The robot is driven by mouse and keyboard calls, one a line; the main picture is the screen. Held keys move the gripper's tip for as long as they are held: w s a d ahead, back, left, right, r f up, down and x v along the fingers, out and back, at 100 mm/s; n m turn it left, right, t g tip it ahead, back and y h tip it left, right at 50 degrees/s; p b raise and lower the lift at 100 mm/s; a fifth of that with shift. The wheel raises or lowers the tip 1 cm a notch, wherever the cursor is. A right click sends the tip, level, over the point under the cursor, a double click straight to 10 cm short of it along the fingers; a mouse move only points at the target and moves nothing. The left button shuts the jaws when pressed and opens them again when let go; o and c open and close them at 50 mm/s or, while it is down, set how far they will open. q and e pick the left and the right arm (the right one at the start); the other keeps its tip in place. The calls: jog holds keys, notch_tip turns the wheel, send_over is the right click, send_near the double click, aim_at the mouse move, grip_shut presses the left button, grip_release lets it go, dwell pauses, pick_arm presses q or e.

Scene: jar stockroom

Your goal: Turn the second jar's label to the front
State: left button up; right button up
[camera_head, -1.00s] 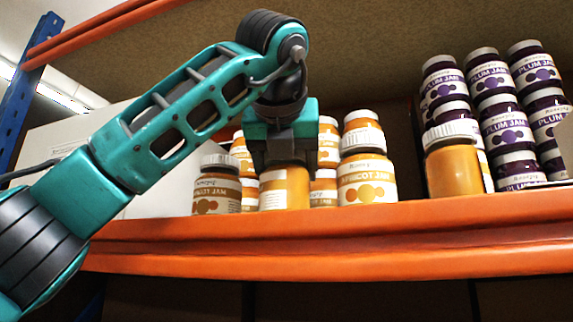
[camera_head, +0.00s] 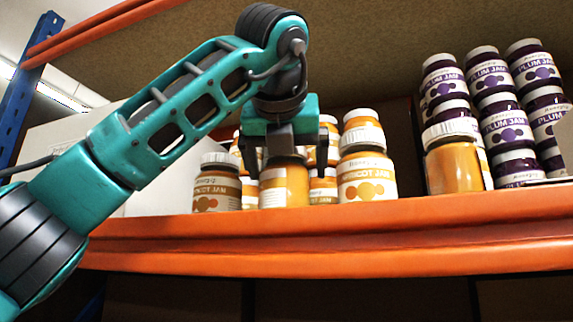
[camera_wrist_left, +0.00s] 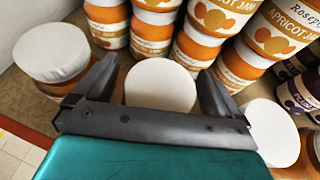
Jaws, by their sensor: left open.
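The second jar (camera_head: 285,190) of the front row is orange and stands upright on the shelf. Its front shows mostly plain orange, with part of a label toward the left. My left gripper (camera_head: 287,160) is above it with its fingers spread, one on each side of the lid. In the left wrist view the jar's white lid (camera_wrist_left: 160,86) lies between the two open fingers, with a gap visible at the sides. The gripper hides most of the lid in the head view. My right gripper is not in view.
A darker amber jar (camera_head: 217,186) stands close on the left and an apricot jam jar (camera_head: 366,178) close on the right. More apricot jars stand behind. Farther right are an orange jar (camera_head: 455,168) and stacked plum jam jars (camera_head: 507,130). The orange shelf edge (camera_head: 330,240) runs in front.

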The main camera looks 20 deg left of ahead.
pick_arm(q)
jog(key=v, duration=1.2)
jog(key=shift+s, duration=0.25)
jog(key=shift+r, duration=0.1)
